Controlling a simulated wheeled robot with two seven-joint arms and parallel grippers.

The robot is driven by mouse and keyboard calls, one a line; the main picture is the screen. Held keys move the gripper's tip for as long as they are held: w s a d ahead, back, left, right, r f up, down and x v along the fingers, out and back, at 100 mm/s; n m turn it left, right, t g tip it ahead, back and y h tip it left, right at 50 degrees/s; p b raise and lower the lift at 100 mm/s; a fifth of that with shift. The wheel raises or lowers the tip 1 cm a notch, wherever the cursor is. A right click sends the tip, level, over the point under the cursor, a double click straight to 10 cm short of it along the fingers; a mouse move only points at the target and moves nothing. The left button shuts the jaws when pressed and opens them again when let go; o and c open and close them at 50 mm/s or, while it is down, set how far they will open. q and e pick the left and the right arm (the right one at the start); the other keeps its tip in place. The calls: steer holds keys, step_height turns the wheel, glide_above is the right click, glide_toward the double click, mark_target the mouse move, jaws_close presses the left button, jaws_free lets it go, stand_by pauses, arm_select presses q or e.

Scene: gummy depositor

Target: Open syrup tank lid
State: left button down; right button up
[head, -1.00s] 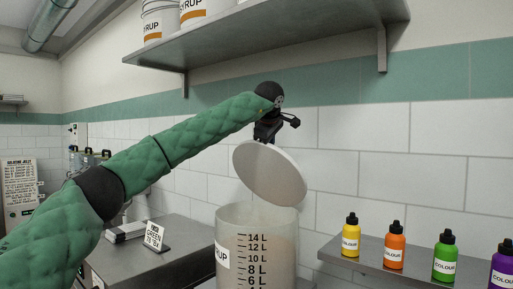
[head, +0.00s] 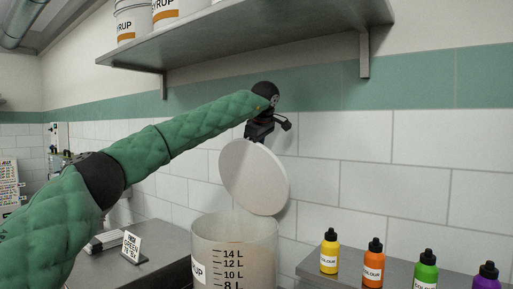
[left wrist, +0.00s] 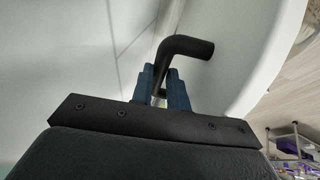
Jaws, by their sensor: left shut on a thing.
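The syrup tank (head: 235,250) is a clear cylinder with litre marks and a syrup label, at the lower middle of the head view. Its round white lid (head: 253,178) is tilted steeply up above the tank's back rim, and the tank's mouth is uncovered. My left gripper (head: 260,132) is at the lid's upper edge. In the left wrist view my left gripper (left wrist: 164,88) is shut on the black bent lid handle (left wrist: 186,48), with the white lid (left wrist: 235,50) behind it. My right gripper is not in view.
Colour bottles in yellow (head: 329,252), orange (head: 373,264), green (head: 425,272) and purple (head: 487,277) stand on a ledge to the right. A wall shelf (head: 250,35) with syrup buckets (head: 132,20) hangs above my left arm. A small sign (head: 131,247) stands on the left counter.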

arm_select(q)
steer(key=shift+f, duration=0.15)
steer(key=c, duration=1.4)
jaws_free()
steer(key=shift+o, duration=0.2)
steer(key=shift+s+d+r+p, duration=0.1)
steer(key=shift+r+p, duration=0.05)
steer(key=shift+r, duration=0.25)
steer(key=shift+s+d+r+p, duration=0.1)
steer(key=shift+r+p, duration=0.05)
steer(key=shift+r, duration=0.2)
steer(key=p+v, duration=0.1)
steer(key=v, duration=0.5)
steer(key=shift+s+a+r, duration=0.1)
steer(key=shift+s, duration=0.15)
steer(key=shift+r, duration=0.1)
steer(key=shift+w, duration=0.1)
